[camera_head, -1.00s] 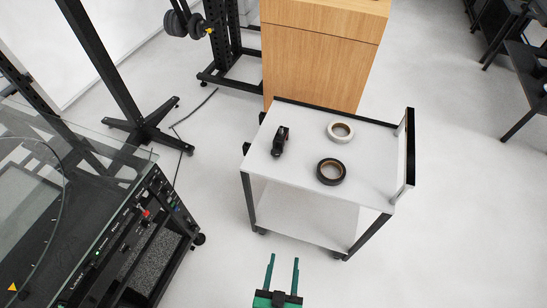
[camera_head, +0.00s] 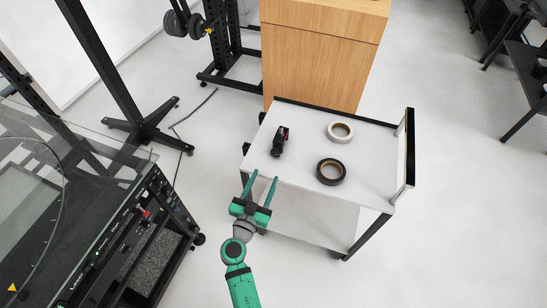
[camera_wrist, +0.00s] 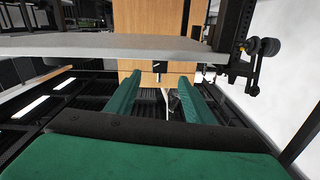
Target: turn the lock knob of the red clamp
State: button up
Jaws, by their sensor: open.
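The clamp (camera_head: 280,141) stands on the left part of the white cart top (camera_head: 300,168). It looks mostly black with a small reddish patch near its top; its lock knob is too small to make out. My gripper (camera_head: 262,174) is open and empty, in front of the cart's near edge, with its fingers pointing toward the clamp but apart from it. In the wrist view my two green fingers (camera_wrist: 159,90) are spread with nothing between them. The clamp cannot be made out in the wrist view.
A white tape roll (camera_head: 340,132) and a black tape roll (camera_head: 331,172) lie on the cart to the right of the clamp. A wooden cabinet (camera_head: 318,60) stands behind the cart. A glass-topped black machine (camera_head: 100,220) stands at the left. The floor between is clear.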

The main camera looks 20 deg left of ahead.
aim_at(275, 154)
jog(key=w, duration=1)
jog(key=shift+w, duration=0.25)
jog(key=shift+s, duration=0.1)
jog(key=c, duration=1)
jog(key=shift+c, duration=0.3)
jog(key=shift+n, duration=0.3)
jog(key=n, duration=0.3)
jog(key=shift+a, duration=0.1)
jog(key=shift+n, duration=0.7)
